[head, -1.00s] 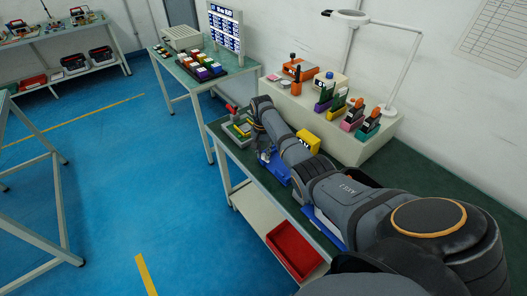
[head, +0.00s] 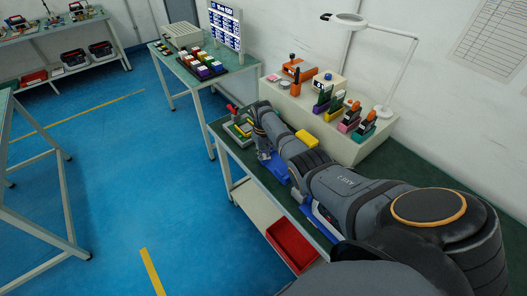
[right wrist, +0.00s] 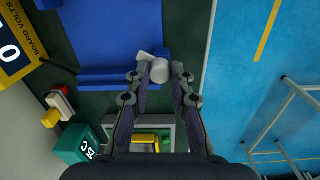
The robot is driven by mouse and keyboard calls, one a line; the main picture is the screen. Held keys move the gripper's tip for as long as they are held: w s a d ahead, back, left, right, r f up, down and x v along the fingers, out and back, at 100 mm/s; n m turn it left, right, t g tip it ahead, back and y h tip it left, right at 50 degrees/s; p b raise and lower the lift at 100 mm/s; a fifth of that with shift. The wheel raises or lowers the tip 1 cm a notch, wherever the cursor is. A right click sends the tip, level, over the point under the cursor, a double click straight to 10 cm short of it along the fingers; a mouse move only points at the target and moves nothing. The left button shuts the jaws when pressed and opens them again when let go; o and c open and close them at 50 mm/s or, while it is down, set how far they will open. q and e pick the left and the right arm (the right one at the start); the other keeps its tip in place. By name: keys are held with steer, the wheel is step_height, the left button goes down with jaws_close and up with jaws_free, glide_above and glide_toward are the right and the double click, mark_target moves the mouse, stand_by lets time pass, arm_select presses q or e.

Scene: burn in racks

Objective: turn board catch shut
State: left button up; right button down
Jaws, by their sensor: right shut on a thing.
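My right gripper (right wrist: 160,76) is shut on a pale grey rounded catch knob (right wrist: 159,70) in the right wrist view. The knob sits at the edge of a blue fixture (right wrist: 118,30), with a small white piece beside it. In the head view my right gripper (head: 265,154) points down at the bench beside the blue fixture (head: 279,168); my arm hides much of the fixture, and the catch cannot be made out there. No board can be clearly made out in the blue fixture. My left gripper is not in view.
A yellow "BOARD VOLTS" meter (right wrist: 14,42) reading 0 and a teal "75 C" block (right wrist: 78,147) are near the fixture. A grey frame with green and yellow parts (head: 238,130) is at the bench's far end. A cream shelf (head: 345,143) stands behind. A red bin (head: 291,246) is below.

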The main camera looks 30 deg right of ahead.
steer(key=n+p, duration=0.1)
steer(key=n, duration=0.5)
stand_by(0.6)
steer(key=c, duration=1.2)
jaws_free()
steer(key=shift+o, duration=0.2)
steer(key=shift+r, duration=0.2)
step_height(320, 180, up, 12)
steer(key=shift+a+f, duration=0.15)
steer(key=shift+s, duration=0.1)
